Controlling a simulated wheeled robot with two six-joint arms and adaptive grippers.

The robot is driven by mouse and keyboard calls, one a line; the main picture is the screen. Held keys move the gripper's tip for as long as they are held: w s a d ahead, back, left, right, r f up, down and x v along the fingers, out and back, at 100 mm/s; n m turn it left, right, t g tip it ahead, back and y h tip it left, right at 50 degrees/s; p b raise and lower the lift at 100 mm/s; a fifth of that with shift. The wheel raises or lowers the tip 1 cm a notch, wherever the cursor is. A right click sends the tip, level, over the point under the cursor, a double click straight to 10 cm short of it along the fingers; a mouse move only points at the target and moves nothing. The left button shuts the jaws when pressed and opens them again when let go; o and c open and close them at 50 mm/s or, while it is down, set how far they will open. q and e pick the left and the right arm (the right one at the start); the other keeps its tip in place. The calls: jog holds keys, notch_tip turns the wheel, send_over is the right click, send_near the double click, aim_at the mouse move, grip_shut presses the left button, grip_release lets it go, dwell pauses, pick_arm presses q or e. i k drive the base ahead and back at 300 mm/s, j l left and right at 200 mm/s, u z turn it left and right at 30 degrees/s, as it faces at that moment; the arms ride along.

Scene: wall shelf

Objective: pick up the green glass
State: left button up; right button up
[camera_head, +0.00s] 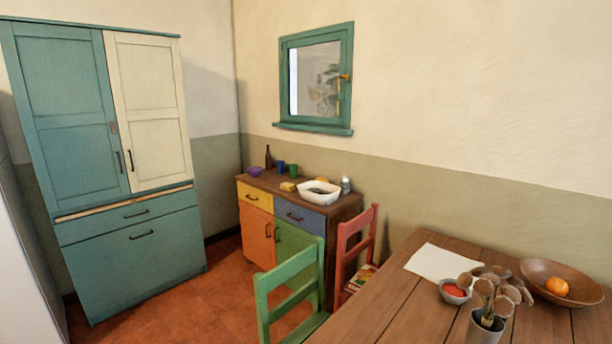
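The green glass (293,171) is small in the head view. It stands upright on top of the low wooden cabinet (345,212), toward the back near the wall. A blue glass (281,167) stands close to its left. Neither of my grippers shows in this view, and nothing is seen touching the green glass.
On the cabinet are a brown bottle (268,157), a purple bowl (255,171), a yellow sponge-like block (288,186) and a white basin (318,193). A green chair (291,290), a red chair (358,245) and a wooden table (390,305) stand nearer. Tiled floor (190,305) is open at left.

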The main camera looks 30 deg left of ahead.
aim_at(293, 167)
jog(key=i+j, duration=0.1)
jog(key=j, duration=0.4)
jog(key=i+j, duration=0.1)
jog(key=j, duration=0.95)
jog(key=i+j, duration=0.15)
jog(key=j, duration=0.35)
jog(key=i+j, duration=0.1)
jog(key=j, duration=0.95)
jog(key=i+j, duration=0.15)
jog(key=j, duration=0.35)
jog(key=i+j, duration=0.1)
jog(key=j, duration=0.45)
